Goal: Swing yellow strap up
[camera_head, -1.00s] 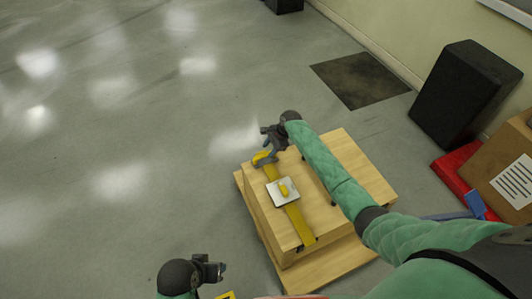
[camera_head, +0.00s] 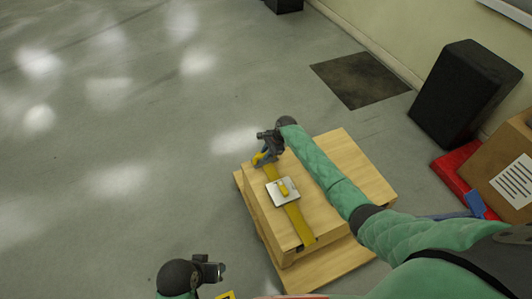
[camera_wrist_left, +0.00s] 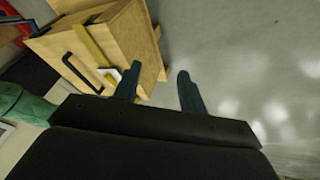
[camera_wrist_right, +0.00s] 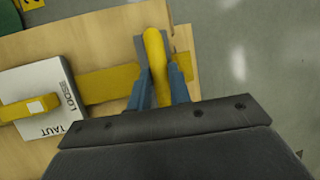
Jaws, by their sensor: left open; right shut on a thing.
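A yellow strap (camera_head: 298,224) runs along the top of a wooden box (camera_head: 318,195). A white plate (camera_head: 273,190) with a yellow pointer (camera_head: 283,188) sits across the strap; in the right wrist view the plate (camera_wrist_right: 40,85) reads LOOSE and TAUT, with the yellow pointer (camera_wrist_right: 28,106) between the words. At the strap's far end, my right gripper (camera_head: 266,155) is shut on a yellow handle, which shows between its fingers in the right wrist view (camera_wrist_right: 156,60). My left gripper (camera_wrist_left: 158,90) is open and empty, away from the box, over the near-left floor.
The box stands on a wider wooden base (camera_head: 325,268). A black handle (camera_wrist_left: 82,74) is on the box's side. A black speaker-like box (camera_head: 465,95), a red item (camera_head: 455,168) and a cardboard box (camera_head: 508,170) stand at the right. The floor at left is clear.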

